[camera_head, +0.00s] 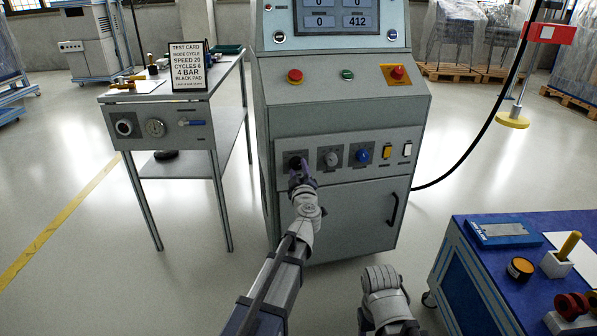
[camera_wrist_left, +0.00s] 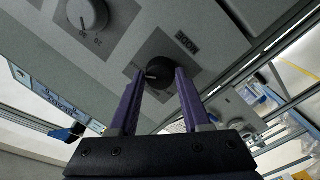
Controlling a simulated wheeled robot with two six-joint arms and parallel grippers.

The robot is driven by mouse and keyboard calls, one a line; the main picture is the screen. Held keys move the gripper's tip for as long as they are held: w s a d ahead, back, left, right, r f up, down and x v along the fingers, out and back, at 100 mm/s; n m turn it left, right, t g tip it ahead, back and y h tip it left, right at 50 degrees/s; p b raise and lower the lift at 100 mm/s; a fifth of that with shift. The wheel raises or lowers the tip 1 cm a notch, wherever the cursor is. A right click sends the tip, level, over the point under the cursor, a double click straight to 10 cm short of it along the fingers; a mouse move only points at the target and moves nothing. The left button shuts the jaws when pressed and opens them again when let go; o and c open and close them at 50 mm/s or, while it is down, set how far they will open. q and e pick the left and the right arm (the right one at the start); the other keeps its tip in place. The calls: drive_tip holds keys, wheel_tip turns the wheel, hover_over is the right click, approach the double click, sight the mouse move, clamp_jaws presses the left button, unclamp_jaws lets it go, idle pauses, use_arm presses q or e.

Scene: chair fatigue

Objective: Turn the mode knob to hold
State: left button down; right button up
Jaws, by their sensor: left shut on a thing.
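The black mode knob (camera_head: 295,160) is the leftmost of three knobs on the grey machine's sloped panel. My left gripper (camera_head: 297,170) reaches up to it and covers much of it in the head view. In the left wrist view the mode knob (camera_wrist_left: 157,73) sits between the two purple fingers, which are shut on its sides. A MODE label (camera_wrist_left: 187,42) shows beside it; the other markings around the knob are too small or covered to read. My right gripper is out of view; only a grey part of that arm shows at the bottom.
A grey knob (camera_head: 331,157) and a blue knob (camera_head: 362,155) are right of the mode knob, then yellow and white switches. A test card (camera_head: 188,68) stands on the left table. A blue bench (camera_head: 470,262) is at right. Floor between is clear.

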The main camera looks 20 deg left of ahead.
use_arm(q)
drive_tip(key=n, duration=0.4)
drive_tip(key=shift+f+b, duration=0.1)
drive_tip(key=shift+b, duration=0.3)
drive_tip(key=shift+d+n+t+y, duration=0.1)
drive_tip(key=shift+n+t+y, duration=0.2)
drive_tip(key=shift+n, duration=1.2)
drive_tip(key=shift+c, duration=1.8)
unclamp_jaws()
drive_tip(key=b+v, duration=0.1)
drive_tip(key=v, duration=0.6)
drive_tip(key=shift+s, duration=0.35)
drive_tip(key=shift+d, duration=0.2)
